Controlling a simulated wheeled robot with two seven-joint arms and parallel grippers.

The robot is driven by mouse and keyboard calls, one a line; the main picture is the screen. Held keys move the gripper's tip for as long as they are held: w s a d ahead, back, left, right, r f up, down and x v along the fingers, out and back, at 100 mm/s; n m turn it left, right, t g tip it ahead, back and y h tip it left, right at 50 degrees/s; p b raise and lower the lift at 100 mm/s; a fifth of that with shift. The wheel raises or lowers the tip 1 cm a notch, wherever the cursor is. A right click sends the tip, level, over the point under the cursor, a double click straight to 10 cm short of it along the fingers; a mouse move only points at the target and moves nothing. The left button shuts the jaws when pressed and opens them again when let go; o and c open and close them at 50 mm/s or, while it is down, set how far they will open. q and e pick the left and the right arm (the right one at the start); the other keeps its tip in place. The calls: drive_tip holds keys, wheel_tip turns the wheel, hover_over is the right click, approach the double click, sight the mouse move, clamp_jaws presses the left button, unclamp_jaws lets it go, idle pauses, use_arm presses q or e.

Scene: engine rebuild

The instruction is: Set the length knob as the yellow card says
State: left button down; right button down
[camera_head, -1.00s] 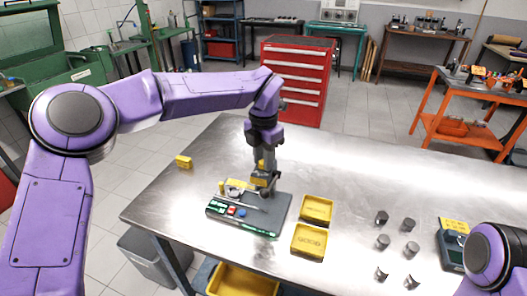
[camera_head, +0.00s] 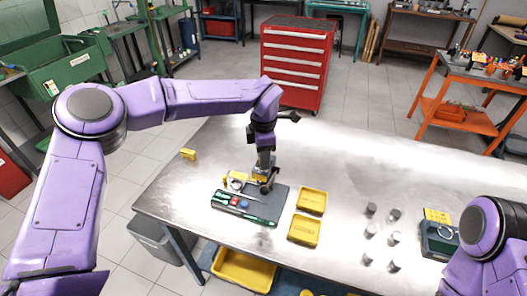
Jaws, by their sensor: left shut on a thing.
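My left gripper (camera_head: 265,182) points down at the upper right part of a dark grey board (camera_head: 279,199) on the steel table. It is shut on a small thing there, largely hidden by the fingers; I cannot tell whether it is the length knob. Small yellow pieces (camera_head: 236,176) lie beside the gripper on the board, with red and blue pieces and a green strip nearer the front edge. A yellow card (camera_head: 437,215) is on a dark box (camera_head: 436,241) at the right of the table. Its writing is too small to read. My right gripper is out of view.
Two yellow trays (camera_head: 312,201) (camera_head: 304,231) stand right of the board. Several grey cylinders (camera_head: 371,209) stand between them and the dark box. A small yellow block (camera_head: 189,154) lies near the table's left edge. The table behind the board is clear.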

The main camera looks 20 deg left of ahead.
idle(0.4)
use_arm(q)
drive_tip(key=c, duration=0.9)
unclamp_jaws()
drive_tip(key=shift+o, duration=0.2)
wheel_tip(320, 180, up, 11)
drive_tip(key=b, duration=0.2)
drive_tip(key=shift+f+b, duration=0.2)
drive_tip(key=shift+b, duration=0.15)
